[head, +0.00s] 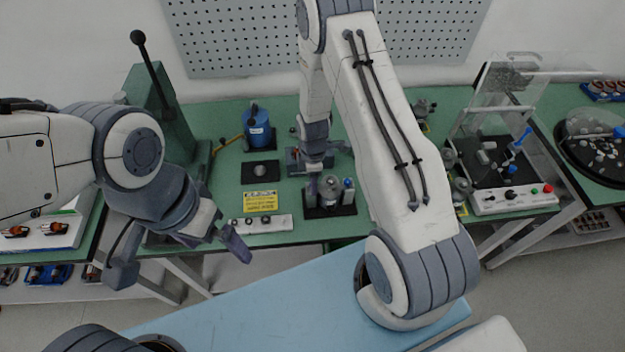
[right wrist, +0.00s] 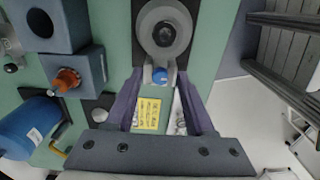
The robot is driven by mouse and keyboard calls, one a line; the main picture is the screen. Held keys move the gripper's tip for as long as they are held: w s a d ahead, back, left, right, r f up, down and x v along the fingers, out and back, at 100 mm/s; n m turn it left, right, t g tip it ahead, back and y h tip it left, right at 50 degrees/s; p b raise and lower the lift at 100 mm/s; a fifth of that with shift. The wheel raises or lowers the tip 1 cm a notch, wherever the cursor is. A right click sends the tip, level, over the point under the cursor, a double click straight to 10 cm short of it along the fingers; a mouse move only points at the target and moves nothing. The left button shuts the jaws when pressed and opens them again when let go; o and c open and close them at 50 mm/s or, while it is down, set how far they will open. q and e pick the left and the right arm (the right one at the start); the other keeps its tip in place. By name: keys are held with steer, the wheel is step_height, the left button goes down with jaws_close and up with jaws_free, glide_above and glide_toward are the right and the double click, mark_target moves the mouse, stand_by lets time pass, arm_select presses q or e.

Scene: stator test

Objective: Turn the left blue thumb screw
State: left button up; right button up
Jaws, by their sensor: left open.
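The left blue thumb screw (right wrist: 159,76) shows in the right wrist view as a small blue knob beside a round grey metal part (right wrist: 163,33). My right gripper (right wrist: 160,80) has its purple fingers spread on either side of the knob, with gaps visible. In the head view, the metal part (head: 330,187) stands on a dark base, with another blue knob (head: 348,184) on its right. My left gripper (head: 232,243) is open and empty, in front of the table edge.
A yellow label (head: 260,201) and a white switch panel (head: 262,224) lie left of the base. A blue cylinder (head: 257,128) stands behind. A green lever press (head: 160,95) is at the left, a clear-lidded test box (head: 505,165) at the right.

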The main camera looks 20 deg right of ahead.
jaws_close()
